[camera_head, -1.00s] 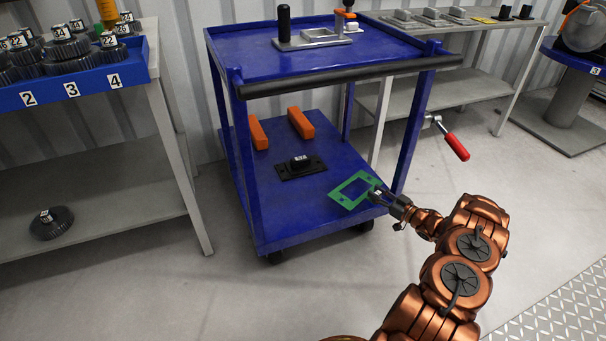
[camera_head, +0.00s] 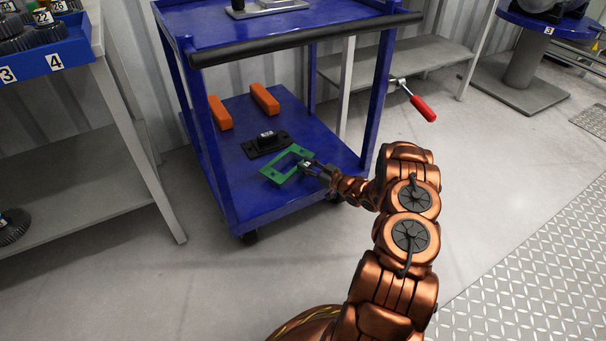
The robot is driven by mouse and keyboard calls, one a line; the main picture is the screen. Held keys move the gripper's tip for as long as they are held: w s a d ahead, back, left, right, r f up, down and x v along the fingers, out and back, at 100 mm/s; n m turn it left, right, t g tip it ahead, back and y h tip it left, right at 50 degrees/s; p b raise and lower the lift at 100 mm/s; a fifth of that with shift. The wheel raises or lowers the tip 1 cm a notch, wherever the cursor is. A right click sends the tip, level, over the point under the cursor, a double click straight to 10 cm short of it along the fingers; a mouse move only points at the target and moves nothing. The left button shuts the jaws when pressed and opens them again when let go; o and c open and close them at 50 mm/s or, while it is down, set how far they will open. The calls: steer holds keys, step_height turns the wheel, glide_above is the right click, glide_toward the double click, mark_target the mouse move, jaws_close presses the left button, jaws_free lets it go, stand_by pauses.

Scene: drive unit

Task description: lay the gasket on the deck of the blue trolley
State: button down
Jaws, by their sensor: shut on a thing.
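My gripper (camera_head: 309,167) is shut on the gasket's right edge. I cannot tell whether the gasket touches the deck or hangs just above it. The far corner of the gasket is close to a black plate with a labelled block (camera_head: 266,141) on the deck. My wrist covers part of the deck's right side.
Two orange blocks (camera_head: 264,99) lie at the back of the lower deck. The trolley's upper shelf with its black handle bar (camera_head: 300,38) is above. A red-handled lever (camera_head: 422,108) sticks out at the right. A grey bench (camera_head: 90,170) stands left.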

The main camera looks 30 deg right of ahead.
steer(key=shift+w+a, duration=0.15)
steer(key=shift+a, duration=0.05)
steer(key=shift+w+a+f+b, duration=0.2)
steer(key=shift+f+b, duration=0.25)
steer(key=shift+f, duration=0.45)
steer(key=shift+w+a+f+b, duration=0.15)
steer(key=shift+f+b, duration=0.3)
steer(key=shift+f, duration=0.45)
steer(key=shift+s+f, duration=0.1)
steer(key=shift+f, duration=0.1)
steer(key=c, duration=0.8)
jaws_free()
steer(key=shift+c, duration=0.2)
steer(key=shift+r, duration=0.1)
